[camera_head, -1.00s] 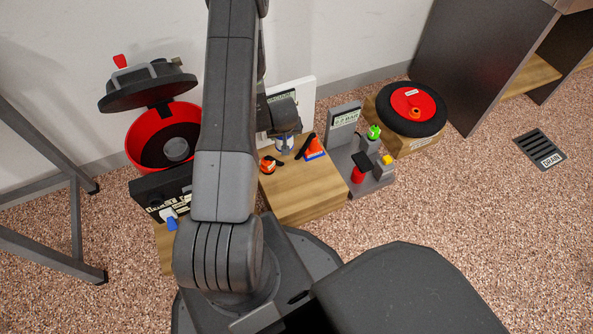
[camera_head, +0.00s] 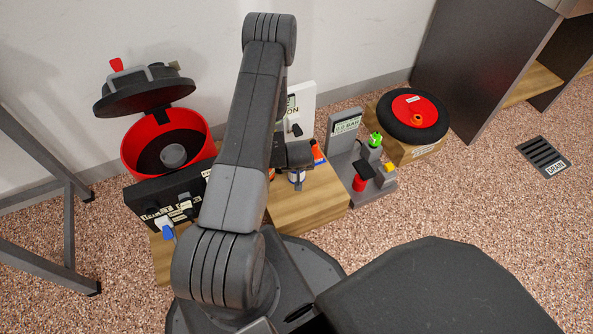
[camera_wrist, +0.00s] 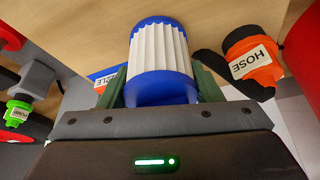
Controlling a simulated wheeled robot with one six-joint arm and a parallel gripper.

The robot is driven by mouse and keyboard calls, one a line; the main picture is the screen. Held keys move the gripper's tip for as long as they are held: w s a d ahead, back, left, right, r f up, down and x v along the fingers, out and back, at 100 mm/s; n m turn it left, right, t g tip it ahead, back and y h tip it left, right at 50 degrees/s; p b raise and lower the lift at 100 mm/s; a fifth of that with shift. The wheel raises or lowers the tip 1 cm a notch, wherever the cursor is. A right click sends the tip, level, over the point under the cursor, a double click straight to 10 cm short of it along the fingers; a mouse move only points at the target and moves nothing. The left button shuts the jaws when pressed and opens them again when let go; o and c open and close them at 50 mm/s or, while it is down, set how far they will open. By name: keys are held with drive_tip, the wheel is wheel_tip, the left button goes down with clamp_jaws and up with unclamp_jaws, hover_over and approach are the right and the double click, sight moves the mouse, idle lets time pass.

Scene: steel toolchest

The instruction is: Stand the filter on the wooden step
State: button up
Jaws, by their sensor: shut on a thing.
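The filter, a white pleated cylinder with blue ends, shows in the wrist view (camera_wrist: 160,55) and partly under my arm in the head view (camera_head: 297,178). My gripper (camera_wrist: 162,88) is shut on it, with a green finger on each side. The wooden step (camera_head: 308,205) is the light wood block below; its wood also fills the background in the wrist view (camera_wrist: 88,22). The filter is over the step. I cannot tell whether its far end touches the wood.
The orange hose fitting (camera_wrist: 252,62) is close right of the filter in the wrist view. The orange nozzle (camera_head: 318,153) is behind it in the head view. A grey pump stand (camera_head: 345,128) stands right of the step. The step's front top is clear.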

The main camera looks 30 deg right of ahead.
drive_tip(key=shift+f, duration=0.2)
drive_tip(key=shift+f, duration=0.3)
drive_tip(key=o, duration=1)
drive_tip(key=shift+r, duration=0.15)
drive_tip(key=shift+r, duration=0.25)
drive_tip(key=p+v, duration=0.3)
drive_tip(key=v, duration=0.8)
drive_tip(key=shift+r+p, duration=0.35)
drive_tip(key=shift+r, duration=0.05)
drive_tip(key=shift+s+a, duration=0.1)
drive_tip(key=shift+s, duration=0.05)
